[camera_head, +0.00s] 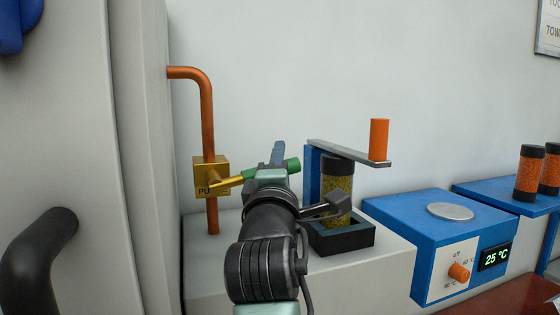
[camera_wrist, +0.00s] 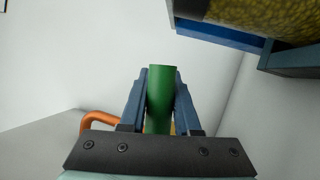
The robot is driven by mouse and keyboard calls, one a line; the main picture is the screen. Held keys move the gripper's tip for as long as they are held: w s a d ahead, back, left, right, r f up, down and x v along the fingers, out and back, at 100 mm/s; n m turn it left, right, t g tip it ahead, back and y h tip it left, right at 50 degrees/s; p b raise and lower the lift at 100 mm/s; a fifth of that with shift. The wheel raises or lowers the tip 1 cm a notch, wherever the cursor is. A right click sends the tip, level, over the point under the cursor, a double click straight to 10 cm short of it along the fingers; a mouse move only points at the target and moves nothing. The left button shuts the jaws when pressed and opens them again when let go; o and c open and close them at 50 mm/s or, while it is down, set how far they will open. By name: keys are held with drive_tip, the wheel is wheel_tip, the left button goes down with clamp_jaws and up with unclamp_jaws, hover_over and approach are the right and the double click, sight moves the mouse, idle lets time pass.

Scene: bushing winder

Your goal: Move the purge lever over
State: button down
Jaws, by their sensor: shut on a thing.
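The purge lever is a yellow arm (camera_head: 227,183) with a green handle (camera_head: 292,165), reaching right from a yellow valve block (camera_head: 211,176) marked "PU", the rest of the label being covered. The block sits on an upright copper pipe (camera_head: 207,120). My gripper (camera_head: 278,160) is at the green handle, with my arm hiding part of it. In the wrist view the green handle (camera_wrist: 161,97) stands between the two blue fingers of my gripper (camera_wrist: 161,90), which are shut on it.
Right of my gripper, a jar of yellow grains (camera_head: 337,190) stands in a dark square holder (camera_head: 350,241) under a crank with an orange handle (camera_head: 379,140). A blue heater box (camera_head: 425,215) reads 25 °C. A grey cabinet (camera_head: 80,150) is at left.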

drive_tip(key=shift+r, duration=0.1)
drive_tip(key=s+a+r+n+y, duration=0.1)
drive_tip(key=a+r+n+y, duration=0.1)
drive_tip(key=n, duration=0.6)
drive_tip(key=s+a+r+n+y, duration=0.1)
drive_tip(key=a+r+n+y, duration=0.2)
drive_tip(key=a+n+y, duration=0.2)
drive_tip(key=s+a+r+n+g+y, duration=0.1)
drive_tip(key=a+r+n+y, duration=0.2)
drive_tip(key=n+y, duration=0.3)
drive_tip(key=shift+s+a+r+n, duration=0.25)
drive_tip(key=shift+a+n, duration=0.15)
drive_tip(key=shift+n, duration=2.1)
drive_tip(key=c, duration=0.6)
unclamp_jaws()
drive_tip(key=shift+a, duration=0.1)
drive_tip(key=shift+f, duration=0.1)
